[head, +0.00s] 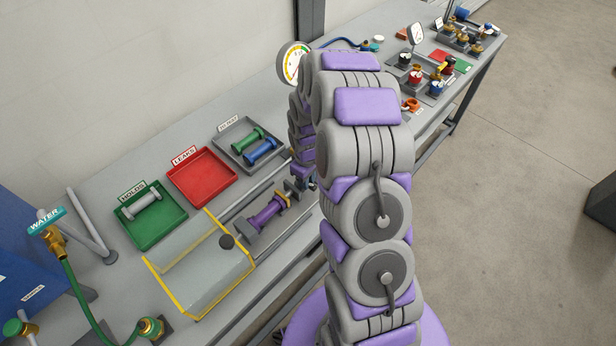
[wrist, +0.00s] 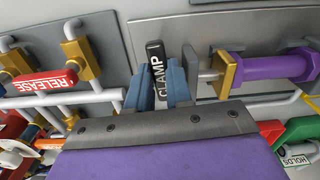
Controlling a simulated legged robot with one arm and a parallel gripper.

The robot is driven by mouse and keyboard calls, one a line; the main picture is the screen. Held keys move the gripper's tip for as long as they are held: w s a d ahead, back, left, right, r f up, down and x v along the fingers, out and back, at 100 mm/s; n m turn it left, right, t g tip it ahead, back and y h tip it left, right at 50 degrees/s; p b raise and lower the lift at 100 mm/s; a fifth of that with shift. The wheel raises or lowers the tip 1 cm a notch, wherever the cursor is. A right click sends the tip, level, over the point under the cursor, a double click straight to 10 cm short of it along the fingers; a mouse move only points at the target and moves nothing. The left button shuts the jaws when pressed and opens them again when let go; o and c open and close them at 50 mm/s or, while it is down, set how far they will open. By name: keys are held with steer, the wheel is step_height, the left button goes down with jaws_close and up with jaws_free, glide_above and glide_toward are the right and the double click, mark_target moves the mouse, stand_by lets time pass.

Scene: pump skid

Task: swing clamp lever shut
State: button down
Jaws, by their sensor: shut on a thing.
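The black clamp lever (wrist: 155,50), marked CLAMP, stands between the blue fingers of my gripper (wrist: 160,75) in the wrist view. My gripper is shut on it. To its right a grey plate and a metal rod meet the brass-coloured end of a purple spool (wrist: 278,68). In the head view the purple spool (head: 265,215) lies in the fixture on the bench.
A red RELEASE lever (wrist: 42,84) is left of my gripper in the wrist view. Green HOLDS (head: 165,229), red LEAKS (head: 202,178) and grey trays stand along the bench. A clear yellow-edged guard (head: 205,270) is near the spool. A gauge (head: 292,63) stands behind my arm.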

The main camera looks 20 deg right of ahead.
steer(key=shift+w+a+r+m, duration=0.1)
steer(key=shift+w+r+m, duration=0.05)
steer(key=shift+m, duration=0.35)
steer(key=c, duration=1)
jaws_free()
steer(key=shift+n, duration=0.3)
